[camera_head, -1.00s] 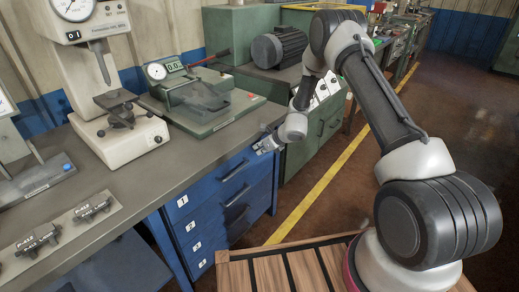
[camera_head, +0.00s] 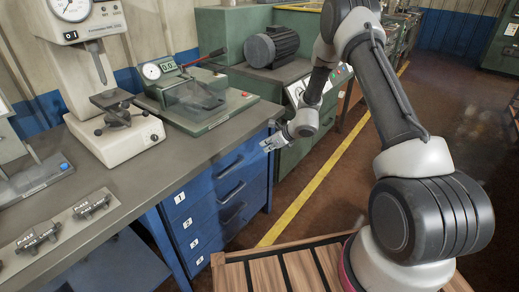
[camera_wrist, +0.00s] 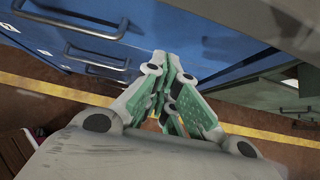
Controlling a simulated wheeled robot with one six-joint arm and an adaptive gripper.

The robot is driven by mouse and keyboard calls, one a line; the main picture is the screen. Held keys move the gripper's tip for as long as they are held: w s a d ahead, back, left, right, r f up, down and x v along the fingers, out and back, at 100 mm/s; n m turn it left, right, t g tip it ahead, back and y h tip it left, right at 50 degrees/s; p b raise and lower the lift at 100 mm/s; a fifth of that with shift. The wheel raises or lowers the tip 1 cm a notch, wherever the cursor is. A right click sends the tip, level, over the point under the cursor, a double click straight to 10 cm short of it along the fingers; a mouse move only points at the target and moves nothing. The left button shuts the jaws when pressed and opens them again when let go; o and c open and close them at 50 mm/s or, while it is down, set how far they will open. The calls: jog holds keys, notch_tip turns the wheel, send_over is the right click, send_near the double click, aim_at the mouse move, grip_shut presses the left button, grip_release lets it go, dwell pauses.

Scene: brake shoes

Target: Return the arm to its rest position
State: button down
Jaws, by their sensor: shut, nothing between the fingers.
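My gripper (camera_head: 268,146) is at the end of my arm, beside the right end of the workbench and close to the blue drawer cabinet (camera_head: 216,203). In the wrist view my gripper (camera_wrist: 172,75) has its green-padded fingers together with nothing between them. It points toward the blue cabinet front and the bench edge. My arm is bent, with its upper links raised at the right of the head view and the forearm hanging down to the gripper.
The grey workbench (camera_head: 112,192) carries a press-like tester (camera_head: 108,100), a green gauge fixture (camera_head: 200,100) and small parts on a plate (camera_head: 65,225). A green cabinet with a motor (camera_head: 275,48) stands behind. A yellow floor line (camera_head: 310,192) crosses open brown floor.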

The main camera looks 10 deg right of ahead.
jog(key=s+d+r+n+g+y, duration=0.1)
jog(key=s+r+n+g, duration=0.2)
jog(key=s, duration=0.4)
jog(key=s+d+r+n+g, duration=0.1)
jog(key=s+r+n, duration=0.3)
jog(key=s+n, duration=0.2)
jog(key=s+d+r+n+g+y, duration=0.1)
jog(key=s+r+n+g, duration=0.2)
jog(key=s, duration=0.4)
jog(key=s+d+r+n+t+h, duration=0.1)
jog(key=s+d+r+n, duration=0.3)
jog(key=s+r, duration=0.4)
jog(key=s+d+r+n+t+h, duration=0.2)
jog(key=s+d+r+n+h, duration=0.2)
jog(key=r, duration=0.7)
jog(key=s+d+r+n+t+h, duration=0.1)
jog(key=s+d+r+n+h, duration=0.2)
jog(key=s+d+r+n, duration=0.2)
jog(key=s+r+n, duration=0.2)
jog(key=s+r, duration=0.2)
jog(key=s, duration=0.2)
jog(key=shift+s+r+n, duration=0.2)
jog(key=shift+s+n, duration=0.2)
